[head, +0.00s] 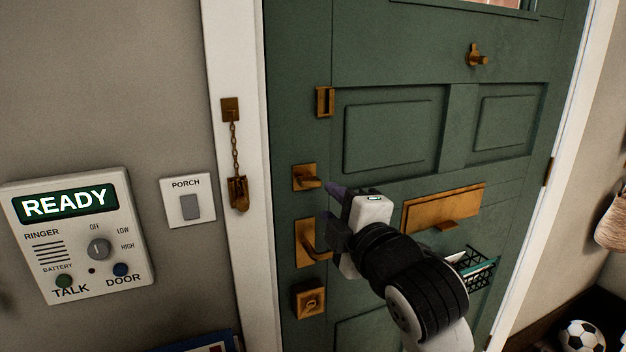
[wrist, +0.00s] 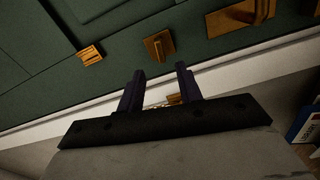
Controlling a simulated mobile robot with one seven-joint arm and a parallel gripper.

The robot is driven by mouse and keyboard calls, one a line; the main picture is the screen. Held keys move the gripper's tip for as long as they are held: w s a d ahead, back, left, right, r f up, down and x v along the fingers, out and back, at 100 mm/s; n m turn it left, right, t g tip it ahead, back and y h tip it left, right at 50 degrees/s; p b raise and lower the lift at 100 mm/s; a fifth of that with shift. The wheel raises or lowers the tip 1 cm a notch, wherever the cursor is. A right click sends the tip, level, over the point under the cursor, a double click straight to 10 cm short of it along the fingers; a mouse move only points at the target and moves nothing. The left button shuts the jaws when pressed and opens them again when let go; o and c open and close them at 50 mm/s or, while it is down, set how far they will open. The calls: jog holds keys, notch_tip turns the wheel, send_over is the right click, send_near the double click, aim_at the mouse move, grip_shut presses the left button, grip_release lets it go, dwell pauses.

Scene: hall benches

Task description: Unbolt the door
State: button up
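The green door (head: 390,190) is shut. A brass turn piece (head: 304,178) on a square plate sits near its left edge, its knob pointing right; this looks like the bolt. In the wrist view the turn piece (wrist: 158,45) is just beyond the fingertips. My gripper (head: 333,206) is just right of and below the turn piece. In the wrist view my gripper (wrist: 160,72) has its two dark fingers spread with nothing between them. I see no contact with the turn piece.
The brass lever handle (head: 308,243) and square lock (head: 310,302) are below. A door chain (head: 236,155) hangs on the white frame, apart from its brass keeper (head: 325,101) on the door. A letter plate (head: 443,207) and wire basket (head: 470,270) are right of my arm.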

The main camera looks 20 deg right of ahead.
aim_at(312, 185)
jog(key=w+p, duration=0.2)
jog(key=w, duration=0.6)
jog(key=shift+w+a, duration=0.15)
jog(key=shift+w, duration=0.05)
grip_shut()
